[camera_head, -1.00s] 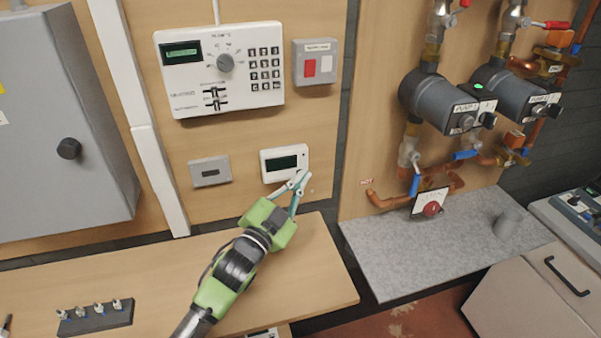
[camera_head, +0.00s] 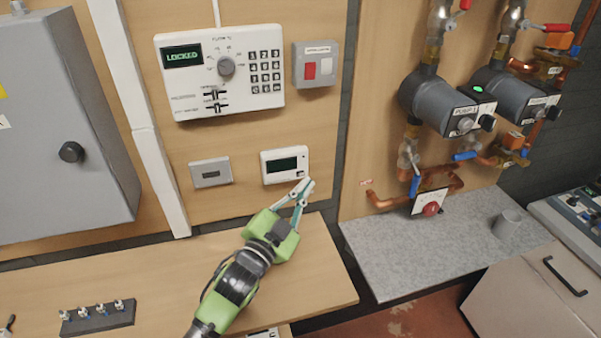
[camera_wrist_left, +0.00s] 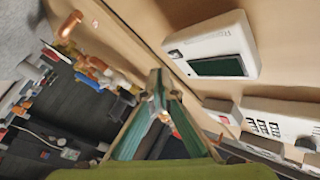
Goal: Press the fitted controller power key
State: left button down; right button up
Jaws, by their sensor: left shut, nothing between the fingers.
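The fitted controller (camera_head: 285,166) is a small white unit with a dark screen, mounted on the wooden wall panel. A small key (camera_head: 299,174) shows at its lower right, too small to read. The controller also shows in the left wrist view (camera_wrist_left: 233,42), with its dark green screen. My left gripper (camera_head: 310,183) is shut and empty, its tips just below and right of the controller's lower right corner. In the left wrist view, its tips (camera_wrist_left: 160,74) appear beside the controller's edge, apart from its face. My right gripper is not in view.
A larger white keypad panel (camera_head: 190,95) above shows LOCKED. A grey switch box (camera_head: 315,49) hangs beside it, and a small grey plate (camera_head: 211,172) left of the controller. A wooden shelf (camera_head: 170,280) lies below. Pumps and copper pipes (camera_head: 440,100) stand to the right.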

pick_arm(q)
jog(key=s, duration=0.2)
jog(key=s+d+p, duration=0.1)
jog(key=s, duration=0.1)
jog(key=shift+d, duration=0.1)
dwell(0.4)
